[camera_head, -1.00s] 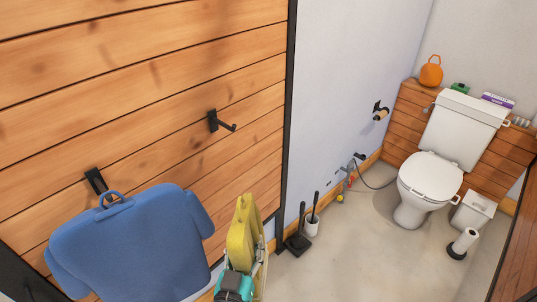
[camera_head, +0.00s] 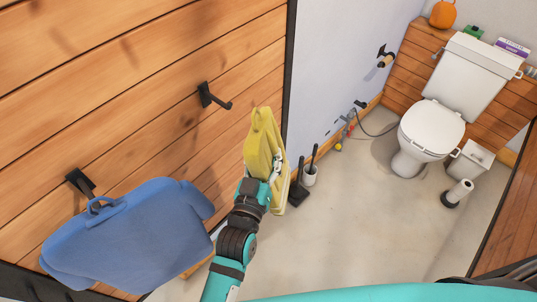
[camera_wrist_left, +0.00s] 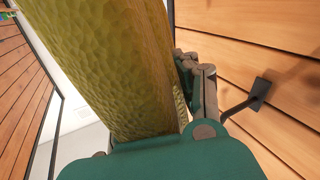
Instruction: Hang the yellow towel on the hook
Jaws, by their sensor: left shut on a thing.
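The yellow towel (camera_head: 262,140) is held upright by my left gripper (camera_head: 262,172), which is shut on it near its lower part. A small loop shows at the towel's top. The black hook (camera_head: 212,96) on the wooden wall is bare, up and to the left of the towel, with a gap between them. In the left wrist view the towel (camera_wrist_left: 105,60) fills the middle and the hook (camera_wrist_left: 250,98) shows at the right, apart from it. Part of the gripper (camera_wrist_left: 195,90) shows beside the towel; the fingertips are partly hidden. My right gripper is out of view.
A blue towel (camera_head: 130,235) hangs on another black hook (camera_head: 80,182) at the lower left. A brush and holder (camera_head: 310,172) stand on the floor by the wall. The toilet (camera_head: 432,130) is at the back right. The floor in the middle is clear.

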